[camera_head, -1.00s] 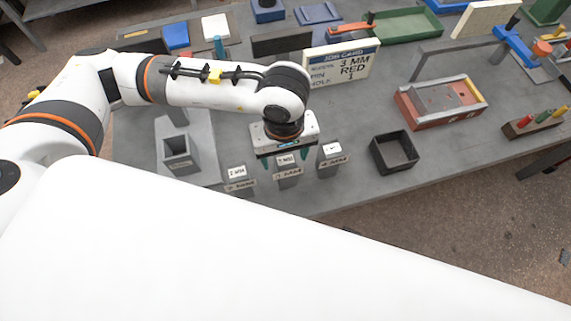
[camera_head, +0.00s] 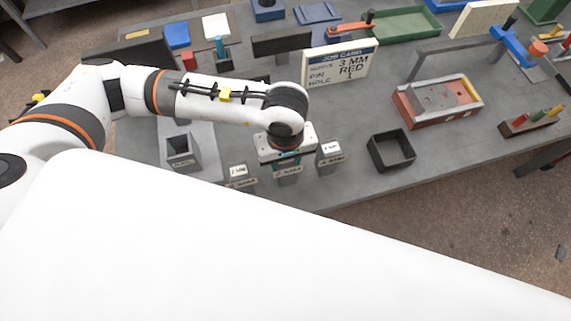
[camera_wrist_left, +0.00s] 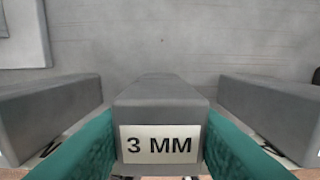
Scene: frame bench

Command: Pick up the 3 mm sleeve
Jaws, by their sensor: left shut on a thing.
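The 3 mm sleeve is a grey block with a white "3 MM" label (camera_wrist_left: 160,144), in the middle of the left wrist view. My left gripper (camera_wrist_left: 160,150) has its green fingers on both sides of it and is shut on it. In the head view this gripper (camera_head: 287,164) is low over the middle of the row of labelled blocks, and its body hides most of the sleeve. The sleeve still appears to be at its place in the row; I cannot tell whether it is lifted. My right gripper is not in view.
Labelled grey blocks stand close by on the left (camera_head: 238,172) and right (camera_head: 330,152). A grey square socket (camera_head: 180,150) is further left. A black open tray (camera_head: 392,150) is to the right, near the table's front edge. The job card (camera_head: 340,65) stands behind, reading 3 MM, RED, 1.

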